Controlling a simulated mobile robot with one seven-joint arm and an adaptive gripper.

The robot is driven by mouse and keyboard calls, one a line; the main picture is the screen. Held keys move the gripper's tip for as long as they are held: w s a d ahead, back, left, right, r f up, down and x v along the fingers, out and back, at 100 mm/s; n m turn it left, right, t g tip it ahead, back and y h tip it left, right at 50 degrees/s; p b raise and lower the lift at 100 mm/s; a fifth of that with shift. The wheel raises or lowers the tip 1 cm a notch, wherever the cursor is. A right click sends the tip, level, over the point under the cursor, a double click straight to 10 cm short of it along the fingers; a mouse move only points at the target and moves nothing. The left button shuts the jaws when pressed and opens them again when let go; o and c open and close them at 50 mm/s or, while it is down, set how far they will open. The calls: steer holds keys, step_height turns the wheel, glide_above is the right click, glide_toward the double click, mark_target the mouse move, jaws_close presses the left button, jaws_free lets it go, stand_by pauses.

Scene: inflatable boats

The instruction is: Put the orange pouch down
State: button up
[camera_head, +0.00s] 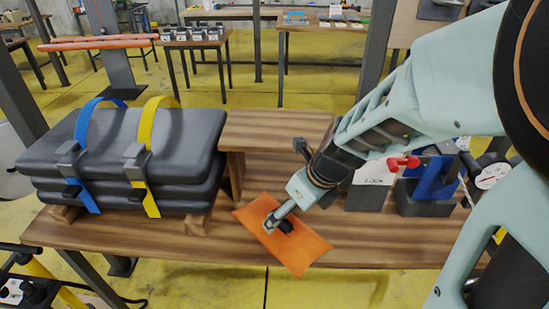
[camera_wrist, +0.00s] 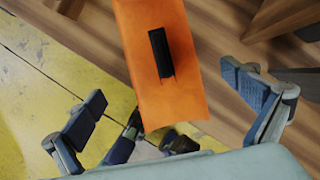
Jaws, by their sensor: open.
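The orange pouch (camera_head: 297,245) is a flat orange rectangle with a black piece on it. In the head view it lies on the wooden table, near the front edge, with one corner over that edge. It also shows in the wrist view (camera_wrist: 190,100), with a black strip in its middle. My gripper (camera_head: 270,226) is directly above the pouch and hides part of it. In the wrist view my gripper (camera_wrist: 172,95) has its fingers spread wide on both sides of the pouch, apart from it.
Left on the wooden table (camera_head: 160,236) is a stack of dark grey pads (camera_head: 100,185) with blue and yellow straps.

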mark_target(283, 221)
steer(key=b+x, duration=0.1)
steer(key=x, duration=0.3)
steer(key=shift+f+b, duration=0.25)
steer(key=shift+b, duration=0.05)
steer(key=shift+b+x, duration=1.3)
steer(key=shift+x, duration=1.8)
steer(key=shift+w+r, duration=0.1)
steer(key=c, duration=1.4)
steer(key=shift+c, duration=0.2)
steer(key=shift+r, duration=0.2)
